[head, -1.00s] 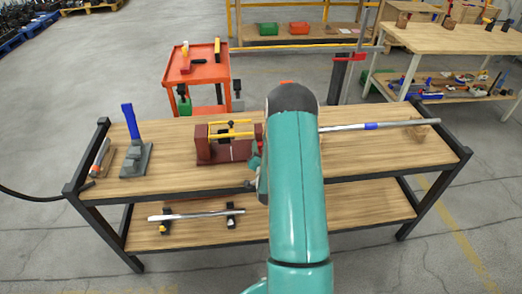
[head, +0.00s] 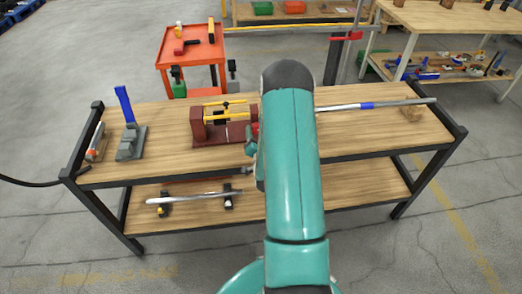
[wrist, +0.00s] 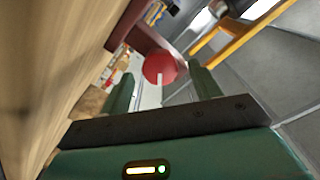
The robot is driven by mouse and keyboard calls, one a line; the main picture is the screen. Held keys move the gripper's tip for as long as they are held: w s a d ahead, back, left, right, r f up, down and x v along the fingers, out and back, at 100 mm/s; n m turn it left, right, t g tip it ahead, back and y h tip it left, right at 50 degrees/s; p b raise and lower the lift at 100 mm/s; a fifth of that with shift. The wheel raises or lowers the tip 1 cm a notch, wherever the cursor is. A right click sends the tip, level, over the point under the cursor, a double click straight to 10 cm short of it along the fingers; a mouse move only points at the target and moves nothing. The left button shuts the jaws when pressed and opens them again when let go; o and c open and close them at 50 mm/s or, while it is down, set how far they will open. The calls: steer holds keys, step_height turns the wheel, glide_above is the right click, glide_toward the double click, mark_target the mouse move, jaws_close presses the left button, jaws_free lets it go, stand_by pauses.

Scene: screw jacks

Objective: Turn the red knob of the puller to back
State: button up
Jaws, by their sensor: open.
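The puller (head: 221,133) is a dark red frame with yellow bars, standing left of the middle of the bench top in the head view. The red knob (wrist: 159,67) is a round disc with a white mark at its lower edge in the wrist view. It shows between the two green fingers of my gripper (wrist: 163,84), which are apart. I cannot tell whether they touch it. In the head view only a sliver of red (head: 255,129) shows at the puller's right end, and my teal arm hides most of my gripper. Part of the puller's dark red end (wrist: 135,30) shows beyond the knob.
A grey block with a blue handle (head: 125,105) stands left of the puller. A long metal bar with a blue band (head: 367,106) lies to the right. An orange cart (head: 192,55) stands behind the bench. The front strip of the bench top is mostly clear.

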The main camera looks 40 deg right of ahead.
steer(key=v, duration=1.1)
steer(key=shift+a, duration=0.15)
